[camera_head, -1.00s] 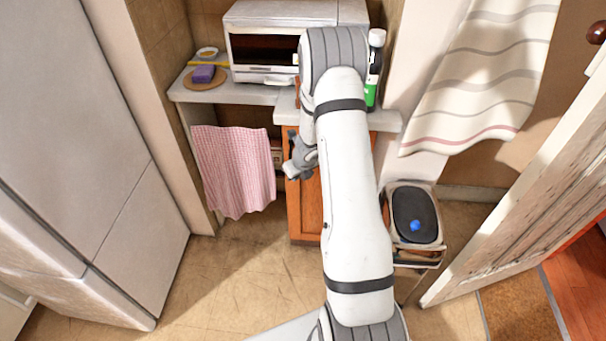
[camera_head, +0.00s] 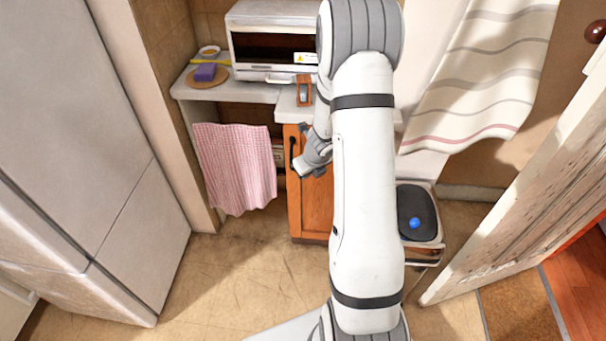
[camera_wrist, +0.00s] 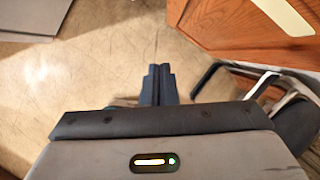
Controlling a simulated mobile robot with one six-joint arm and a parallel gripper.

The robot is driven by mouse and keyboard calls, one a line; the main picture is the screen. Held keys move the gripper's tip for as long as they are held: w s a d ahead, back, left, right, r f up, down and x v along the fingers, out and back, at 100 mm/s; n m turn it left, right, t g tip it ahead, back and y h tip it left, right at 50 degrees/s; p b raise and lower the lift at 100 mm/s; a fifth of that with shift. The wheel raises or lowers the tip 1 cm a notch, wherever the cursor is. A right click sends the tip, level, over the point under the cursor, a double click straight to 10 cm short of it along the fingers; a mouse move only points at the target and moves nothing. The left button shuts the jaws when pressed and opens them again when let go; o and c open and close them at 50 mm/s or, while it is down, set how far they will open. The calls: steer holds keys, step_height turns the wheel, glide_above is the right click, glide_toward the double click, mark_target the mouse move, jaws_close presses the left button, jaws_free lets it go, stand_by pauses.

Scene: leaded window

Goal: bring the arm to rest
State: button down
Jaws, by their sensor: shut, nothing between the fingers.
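My gripper shows in the wrist view (camera_wrist: 159,84) with its two dark fingers together and nothing between them. In the head view my white arm rises through the middle of the picture and bends at the top. Its wrist end (camera_head: 312,158) hangs in front of the orange wooden cabinet (camera_head: 312,212). The fingertips are not clear in the head view. The arm hides part of the counter and the toaster oven's right side.
A toaster oven (camera_head: 272,45) stands on the counter. A pink checked towel (camera_head: 235,170) hangs below it. The fridge (camera_head: 75,120) is left, a door (camera_head: 530,190) right. Floor between fridge and cabinet is clear.

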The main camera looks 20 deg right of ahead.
steer(key=v, duration=0.3)
steer(key=shift+p, duration=0.4)
steer(key=s+a+r+n+y, duration=0.1)
steer(key=s+a+r+n, duration=0.2)
steer(key=a+r+n, duration=0.4)
steer(key=s+a+r+n+y, duration=0.1)
steer(key=s+a+r+n, duration=0.3)
steer(key=r+n, duration=0.5)
steer(key=s+a+r+n+h, duration=0.1)
steer(key=s+r+n, duration=0.3)
steer(key=s+n, duration=0.4)
steer(key=s+r+n+g+h, duration=0.1)
steer(key=s+r+n, duration=0.3)
steer(key=s+n, duration=0.4)
steer(key=shift+s+a+n+g+h, duration=0.3)
steer(key=shift+s+a+n+h, duration=0.1)
steer(key=shift+n, duration=0.6)
